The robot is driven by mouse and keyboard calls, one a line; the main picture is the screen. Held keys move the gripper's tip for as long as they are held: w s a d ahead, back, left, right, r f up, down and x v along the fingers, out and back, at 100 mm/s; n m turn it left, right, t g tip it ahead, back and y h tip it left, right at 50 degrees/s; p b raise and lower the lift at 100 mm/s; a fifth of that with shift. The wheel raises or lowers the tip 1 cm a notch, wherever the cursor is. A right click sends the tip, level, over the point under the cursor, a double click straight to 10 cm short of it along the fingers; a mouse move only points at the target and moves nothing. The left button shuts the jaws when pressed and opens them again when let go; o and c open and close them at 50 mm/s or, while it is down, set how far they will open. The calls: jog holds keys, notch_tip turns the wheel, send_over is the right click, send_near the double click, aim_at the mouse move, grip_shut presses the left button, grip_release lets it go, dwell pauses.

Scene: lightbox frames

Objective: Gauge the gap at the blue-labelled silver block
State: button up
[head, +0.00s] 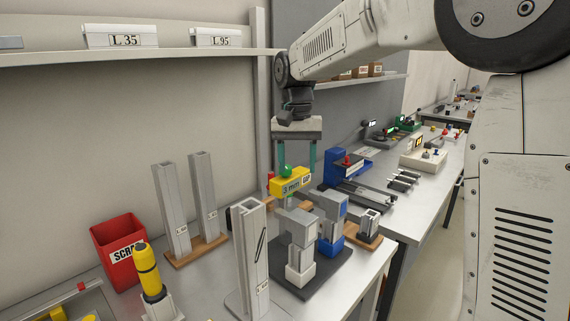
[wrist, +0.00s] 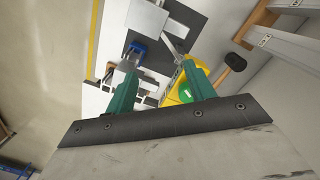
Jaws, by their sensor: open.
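The silver block with blue markings (head: 325,207) stands on a blue base at the right of a dark plate (head: 302,285). A similar silver block (head: 297,230) on a white base stands at its left. The gap at the blue-labelled block is too small to make out. A yellow 3 mm GO gauge (head: 291,184) with a green knob sits behind the blocks. My gripper (head: 294,168) is open and empty above the gauge, pointing down. In the wrist view (wrist: 160,68) the gauge (wrist: 172,98) lies partly hidden behind the right finger.
A red scrap bin (head: 117,245) and a yellow cylinder (head: 148,270) stand further left. A blue slide fixture (head: 343,168) is at the back right.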

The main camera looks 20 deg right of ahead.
jog(key=w, duration=0.2)
jog(key=w+r+m, duration=0.1)
jog(key=w, duration=0.1)
jog(key=w+r+m, duration=0.1)
jog(key=w, duration=0.1)
jog(key=shift+w+a+r+t, duration=0.15)
jog(key=shift+w+a+t, duration=0.15)
jog(key=shift+a, duration=0.1)
jog(key=shift+w+r+m, duration=0.15)
jog(key=shift+r+m, duration=0.2)
jog(key=shift+r, duration=0.25)
jog(key=shift+w+r+m, duration=0.15)
jog(key=shift+r+m, duration=0.2)
jog(key=shift+r, duration=0.25)
jog(key=shift+s+m, duration=0.25)
jog(key=shift+m, duration=0.05)
jog(key=shift+f, duration=0.2)
notch_tip(320, 180, down, 7)
jog(key=shift+f, duration=0.2)
grip_shut()
